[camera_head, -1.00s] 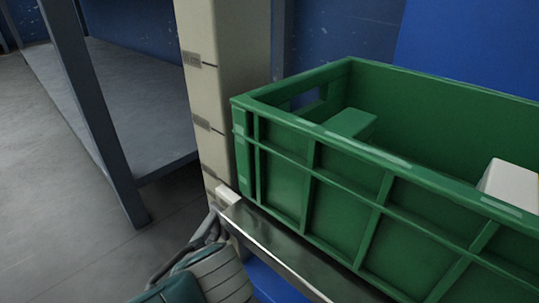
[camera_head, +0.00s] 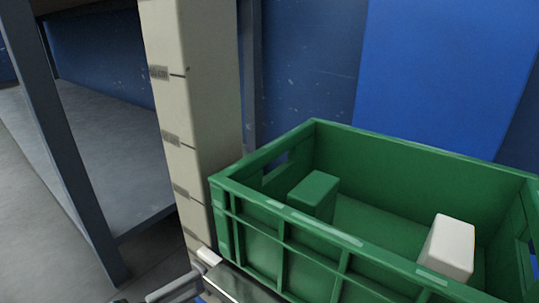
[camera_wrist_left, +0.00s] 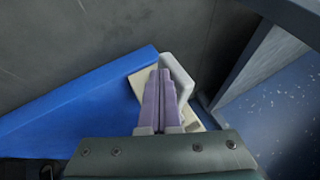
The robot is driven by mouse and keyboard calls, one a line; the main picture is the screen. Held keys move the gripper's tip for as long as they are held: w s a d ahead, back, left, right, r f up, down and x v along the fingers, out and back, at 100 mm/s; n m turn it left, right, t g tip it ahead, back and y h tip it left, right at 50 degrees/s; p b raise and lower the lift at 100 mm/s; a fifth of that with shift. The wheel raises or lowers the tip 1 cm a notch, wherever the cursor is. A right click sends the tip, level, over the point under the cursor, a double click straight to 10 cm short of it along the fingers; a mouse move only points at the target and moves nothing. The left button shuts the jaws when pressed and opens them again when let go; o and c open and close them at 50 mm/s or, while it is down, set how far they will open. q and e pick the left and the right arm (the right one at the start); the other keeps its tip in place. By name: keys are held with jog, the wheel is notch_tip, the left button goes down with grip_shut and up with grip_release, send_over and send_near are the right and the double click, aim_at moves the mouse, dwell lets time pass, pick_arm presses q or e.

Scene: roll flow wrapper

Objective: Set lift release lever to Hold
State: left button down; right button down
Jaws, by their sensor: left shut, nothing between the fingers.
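My left gripper (camera_wrist_left: 161,73) is in the left wrist view, its purple-grey fingers shut together with nothing between them. In the head view the column (camera_head: 190,120) stands upright left of the crate, with several tick marks and labels too small to read. A small white block (camera_head: 208,257) sits at the crate's near left corner. A grey bent bar (camera_head: 172,287) is below it. I cannot identify the release lever or its setting. My right gripper is not in view.
A green crate (camera_head: 272,203) rests on a metal platform (camera_head: 235,287), holding a green block (camera_head: 314,193) and a white block (camera_head: 449,246). A grey frame post (camera_head: 70,150) stands at left. A blue panel (camera_wrist_left: 75,105) lies left of the fingers.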

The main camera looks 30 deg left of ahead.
pick_arm(q)
jog(key=shift+w+a+m+h, duration=0.1)
jog(key=shift+a+m+h, duration=0.4)
jog(key=shift+a, duration=0.65)
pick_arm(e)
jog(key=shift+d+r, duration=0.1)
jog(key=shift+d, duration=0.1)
